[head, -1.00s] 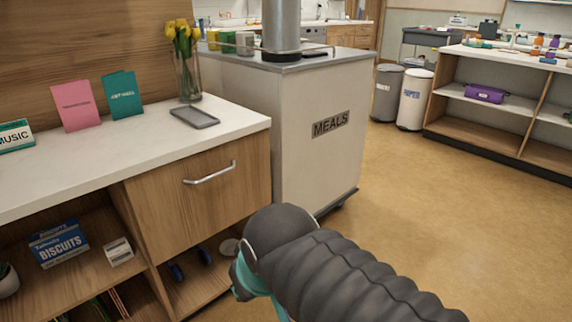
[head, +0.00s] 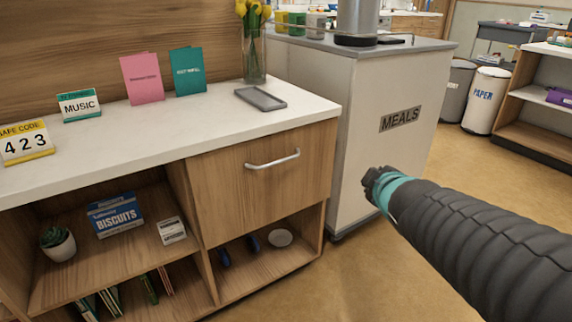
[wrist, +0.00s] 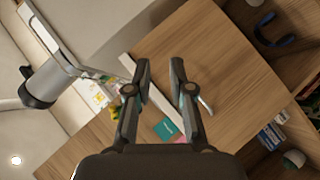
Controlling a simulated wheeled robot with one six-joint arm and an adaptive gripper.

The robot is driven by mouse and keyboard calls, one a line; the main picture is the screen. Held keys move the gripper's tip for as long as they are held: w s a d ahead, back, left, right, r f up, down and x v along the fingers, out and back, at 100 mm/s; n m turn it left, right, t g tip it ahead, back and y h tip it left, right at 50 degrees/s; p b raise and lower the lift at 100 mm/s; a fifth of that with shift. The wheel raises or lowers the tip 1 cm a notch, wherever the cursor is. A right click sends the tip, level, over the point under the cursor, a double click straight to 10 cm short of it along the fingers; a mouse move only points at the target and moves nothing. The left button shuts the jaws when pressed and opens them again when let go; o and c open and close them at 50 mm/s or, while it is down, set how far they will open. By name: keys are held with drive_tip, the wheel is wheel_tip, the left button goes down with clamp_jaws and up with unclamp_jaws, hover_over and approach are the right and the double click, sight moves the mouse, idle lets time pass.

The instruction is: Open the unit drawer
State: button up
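The unit drawer (head: 262,188) has a wooden front with a silver bar handle (head: 272,160) and looks closed, under the white counter. My gripper (head: 374,182) is to the right of the drawer in the head view, in front of the meals cart and apart from the handle. In the wrist view my gripper (wrist: 162,66) has its two fingers apart with nothing between them. The drawer front (wrist: 222,75) lies beyond the fingers there, and the handle (wrist: 206,103) is partly hidden behind the right finger.
The meals cart (head: 388,88) stands right beside the unit. A grey tray (head: 260,98), a vase of yellow tulips (head: 254,55) and several cards stand on the counter (head: 150,130). Open shelves below hold a biscuits box (head: 115,213). The floor at right is clear.

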drive_tip(key=w+a+f+n+t+y+b, duration=0.1)
drive_tip(key=w+a+n+y, duration=0.2)
drive_tip(key=w+a+n, duration=0.25)
drive_tip(key=n+g+y+b, duration=0.1)
drive_tip(key=n+y, duration=0.5)
drive_tip(key=n, duration=0.2)
approach(284, 161)
drive_tip(key=b+x, duration=0.1)
drive_tip(key=x, duration=0.9)
drive_tip(key=shift+w+a, duration=0.1)
drive_tip(key=shift+w, duration=0.15)
clamp_jaws()
